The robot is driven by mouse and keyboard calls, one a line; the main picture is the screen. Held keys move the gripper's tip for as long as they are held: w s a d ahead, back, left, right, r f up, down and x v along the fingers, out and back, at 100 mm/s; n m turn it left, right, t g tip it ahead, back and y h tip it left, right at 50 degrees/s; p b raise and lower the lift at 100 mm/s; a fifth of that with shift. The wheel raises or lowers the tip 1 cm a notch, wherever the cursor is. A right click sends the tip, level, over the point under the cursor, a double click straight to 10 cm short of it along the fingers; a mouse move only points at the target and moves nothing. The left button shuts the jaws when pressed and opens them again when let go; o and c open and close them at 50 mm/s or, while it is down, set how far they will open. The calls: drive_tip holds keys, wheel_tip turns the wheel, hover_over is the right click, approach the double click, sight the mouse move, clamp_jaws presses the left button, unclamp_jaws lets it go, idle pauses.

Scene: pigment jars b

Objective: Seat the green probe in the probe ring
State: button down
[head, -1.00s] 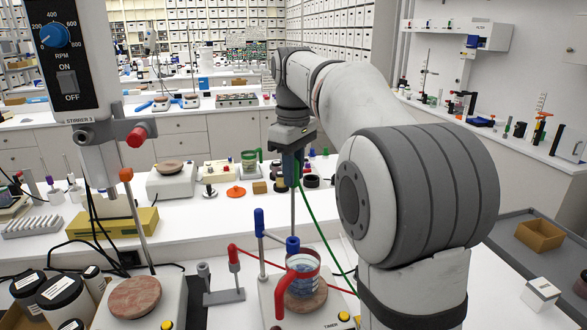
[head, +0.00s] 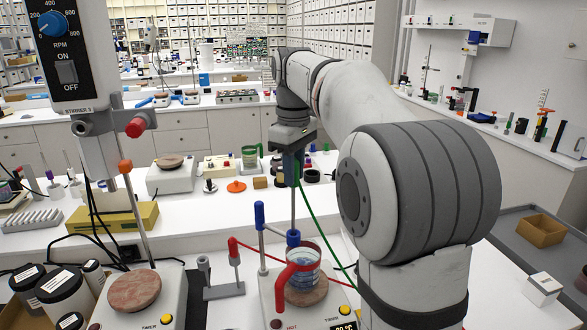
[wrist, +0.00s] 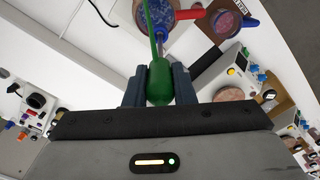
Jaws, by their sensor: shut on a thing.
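The green probe (wrist: 158,82) is held in my gripper (wrist: 160,85), shut on its thick green body. In the head view my gripper (head: 292,165) is above the front hotplate, and the probe's thin metal shaft (head: 293,205) points down, roughly upright. The blue probe ring (head: 293,238) is at the shaft's lower end, above a glass beaker (head: 305,265) with a red handle. The shaft meets the ring in the picture. The probe's green body is well above the ring. How far the tip reaches through is unclear.
The front hotplate (head: 269,308) carries the beaker and a blue-topped post (head: 260,225). A second hotplate (head: 170,300) and dark-lidded jars (head: 65,290) stand left.

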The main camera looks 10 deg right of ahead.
sight(294, 189)
drive_tip(key=shift+f+b, duration=4.15)
drive_tip(key=shift+f, duration=2.2)
drive_tip(key=c, duration=1.1)
unclamp_jaws()
drive_tip(key=shift+c, duration=0.2)
drive_tip(key=shift+r, duration=3.95)
